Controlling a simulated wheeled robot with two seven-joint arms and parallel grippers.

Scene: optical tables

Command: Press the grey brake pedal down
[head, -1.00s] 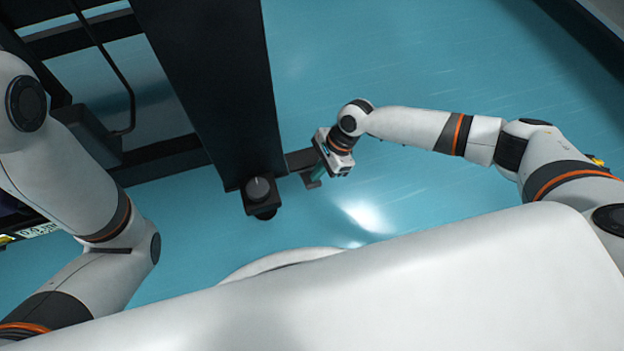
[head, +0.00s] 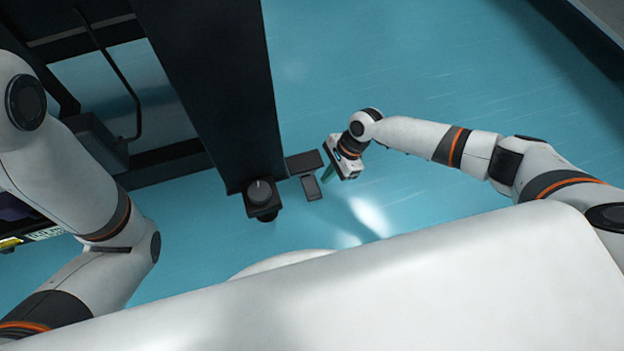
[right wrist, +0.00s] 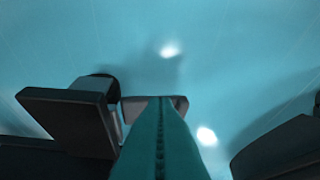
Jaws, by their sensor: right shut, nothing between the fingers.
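The grey brake pedal, as far as I can tell, is the small dark grey plate (head: 311,187) beside the foot of the black table leg in the head view. My right gripper (head: 328,174) is just right of it, pointing down, with a narrow gap in the picture. Its teal fingers are shut and empty. In the right wrist view the shut fingers (right wrist: 160,101) reach up the middle. A dark grey part (right wrist: 181,103) shows behind their tips; contact cannot be told. My left arm is at the left of the head view, its gripper out of sight.
A wider dark plate (head: 304,162) sits just above the pedal. A black caster block (head: 262,198) stands to its left, at the end of the thick black table leg (head: 215,90). The teal floor (head: 450,80) to the right is clear.

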